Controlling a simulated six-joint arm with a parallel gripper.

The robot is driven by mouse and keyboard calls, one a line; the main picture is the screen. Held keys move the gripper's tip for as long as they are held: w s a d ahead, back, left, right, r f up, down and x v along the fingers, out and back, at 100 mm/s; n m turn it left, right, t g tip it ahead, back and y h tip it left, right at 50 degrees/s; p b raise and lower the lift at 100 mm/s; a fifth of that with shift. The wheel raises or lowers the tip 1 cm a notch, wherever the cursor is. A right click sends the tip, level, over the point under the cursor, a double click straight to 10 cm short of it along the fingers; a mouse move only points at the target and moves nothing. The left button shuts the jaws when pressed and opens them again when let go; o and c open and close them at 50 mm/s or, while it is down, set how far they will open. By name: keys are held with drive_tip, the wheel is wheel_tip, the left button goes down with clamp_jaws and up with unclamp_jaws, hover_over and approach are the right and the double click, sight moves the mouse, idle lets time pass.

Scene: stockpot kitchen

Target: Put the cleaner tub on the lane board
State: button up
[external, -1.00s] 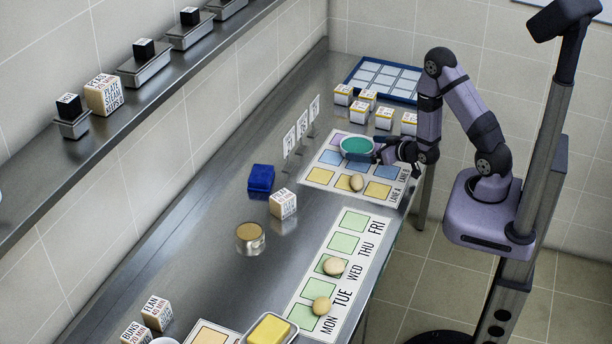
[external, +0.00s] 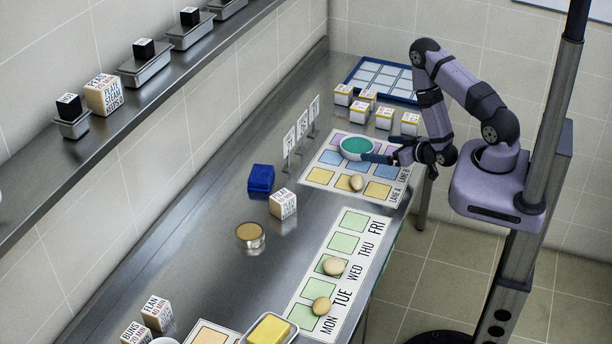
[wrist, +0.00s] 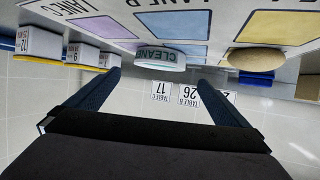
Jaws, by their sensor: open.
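The cleaner tub (external: 357,147), a round white tub with a teal top, stands upright on the far part of the lane board (external: 318,176). In the wrist view its label shows on the tub (wrist: 160,60), and the board (wrist: 110,8) shows purple, blue and yellow squares. I cannot tell exactly which squares lie under the tub. My gripper (external: 385,158) is open just to the right of the tub, low over the board. In the wrist view the fingers of my gripper (wrist: 160,82) are spread wide, with the tub beyond and between their tips, clear of both.
A tan, rounded item (external: 356,183) lies on the board's yellow row. Several white-and-yellow boxes (external: 384,118) stand behind the board, near a blue gridded tray (external: 352,75). Three sign cards (external: 301,124), a blue box (external: 261,180) and a white box (external: 283,204) stand to the left.

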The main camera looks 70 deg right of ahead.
drive_tip(key=shift+s+a+r, duration=0.1)
drive_tip(key=shift+s, duration=0.1)
drive_tip(key=shift+w+a+g, duration=0.25)
drive_tip(key=shift+w+g, duration=0.05)
drive_tip(key=shift+w, duration=0.25)
drive_tip(key=w+a+g+y, duration=0.1)
drive_tip(key=w+a+n+g+y, duration=0.1)
drive_tip(key=a, duration=0.1)
drive_tip(key=shift+a+n+g, duration=0.15)
drive_tip(key=shift+n+g, duration=0.15)
drive_tip(key=a+g, duration=0.1)
drive_tip(key=s+a+r+g+y, duration=0.1)
drive_tip(key=a, duration=0.1)
drive_tip(key=a+r+n+g, duration=0.1)
drive_tip(key=shift+s+a+r+y, duration=0.15)
drive_tip(key=shift+s+a+y, duration=0.05)
drive_tip(key=shift+s+y, duration=0.2)
drive_tip(key=s+a+r+n+g, duration=0.1)
drive_tip(key=s+a+r+g, duration=0.2)
drive_tip(key=s, duration=0.4)
drive_tip(key=s+a+r+g+y, duration=0.1)
drive_tip(key=s+a+r+g, duration=0.2)
drive_tip(key=s+a+r, duration=0.2)
drive_tip(key=shift+s+r+n, duration=0.4)
drive_tip(key=shift+s+r, duration=0.55)
drive_tip(key=shift+s, duration=0.25)
